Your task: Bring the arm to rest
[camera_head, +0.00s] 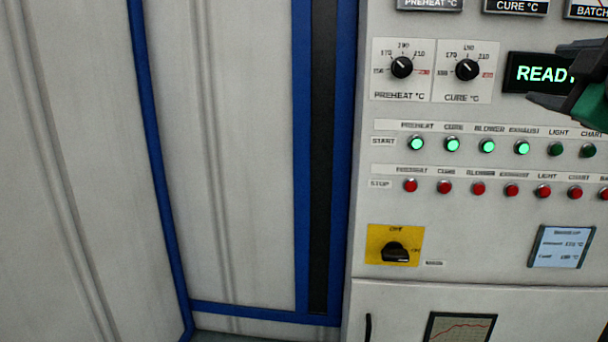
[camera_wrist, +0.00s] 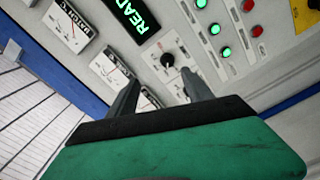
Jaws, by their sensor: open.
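My gripper (camera_head: 545,74) shows at the right edge of the head view, in front of the READY display (camera_head: 528,73) and hiding part of it. Its two dark fingers are apart with nothing between them. In the wrist view the open fingers (camera_wrist: 160,77) point at the control panel, and a black dial knob (camera_wrist: 168,60) shows beyond them. I see no contact with the panel, but the exact gap cannot be told. The rest of my arm is mostly out of the head view.
The panel carries a preheat knob (camera_head: 402,67), a cure knob (camera_head: 467,69), green start buttons (camera_head: 487,146), some brightly lit, red stop buttons (camera_head: 478,188) and a yellow-backed rotary switch (camera_head: 396,252). A blue-framed pale wall (camera_head: 235,150) stands left.

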